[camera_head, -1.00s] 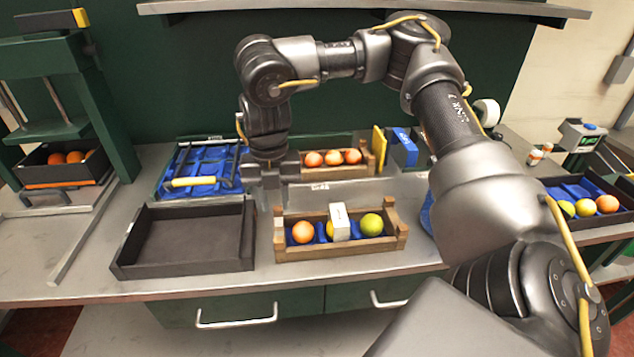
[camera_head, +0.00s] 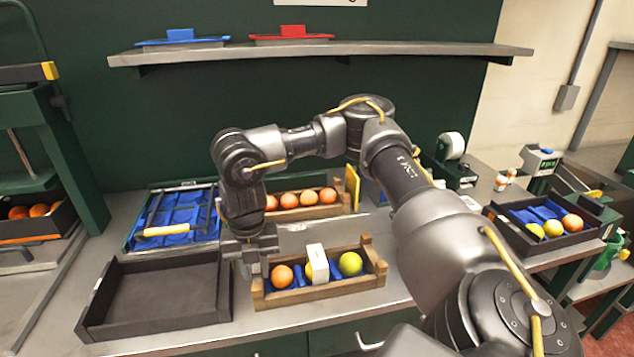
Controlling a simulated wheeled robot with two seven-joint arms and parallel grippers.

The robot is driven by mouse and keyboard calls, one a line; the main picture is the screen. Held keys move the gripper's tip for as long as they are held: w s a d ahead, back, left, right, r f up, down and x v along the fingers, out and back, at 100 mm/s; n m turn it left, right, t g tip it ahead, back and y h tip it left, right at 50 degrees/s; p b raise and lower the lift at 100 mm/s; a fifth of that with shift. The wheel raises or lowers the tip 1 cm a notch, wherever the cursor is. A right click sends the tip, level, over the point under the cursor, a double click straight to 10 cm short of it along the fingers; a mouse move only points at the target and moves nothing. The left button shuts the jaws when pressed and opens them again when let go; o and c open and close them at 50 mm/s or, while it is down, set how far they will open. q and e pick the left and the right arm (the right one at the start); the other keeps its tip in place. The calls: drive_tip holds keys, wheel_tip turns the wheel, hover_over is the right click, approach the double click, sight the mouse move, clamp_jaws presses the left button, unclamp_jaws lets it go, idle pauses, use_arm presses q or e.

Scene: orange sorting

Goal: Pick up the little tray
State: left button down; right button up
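A small wooden tray (camera_head: 325,292) with blue lining stands at the front of the bench. It holds an orange fruit (camera_head: 281,276), a yellow fruit mostly behind a small white box (camera_head: 317,262), and a yellow-green fruit (camera_head: 351,264). My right gripper (camera_head: 249,268) points down at the tray's left end, close to its end wall. Whether it touches the wall is unclear, and its finger gap cannot be made out. An empty dark tray (camera_head: 100,325) lies just left of it. My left gripper is out of view.
A second wooden crate (camera_head: 313,213) with oranges stands behind. A blue-lined tray (camera_head: 172,212) with a yellow-handled tool is at back left. A dark fruit tray (camera_head: 553,243) is at right. A shelf (camera_head: 330,50) runs above. My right arm crosses the bench's right side.

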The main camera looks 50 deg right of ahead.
sight(257, 275)
wheel_tip(257, 275, down, 3)
drive_tip(key=shift+d+f, duration=0.1)
drive_tip(key=shift+f, duration=0.1)
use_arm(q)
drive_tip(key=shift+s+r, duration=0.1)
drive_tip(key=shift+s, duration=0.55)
use_arm(e)
clamp_jaws()
drive_tip(key=shift+r, duration=0.15)
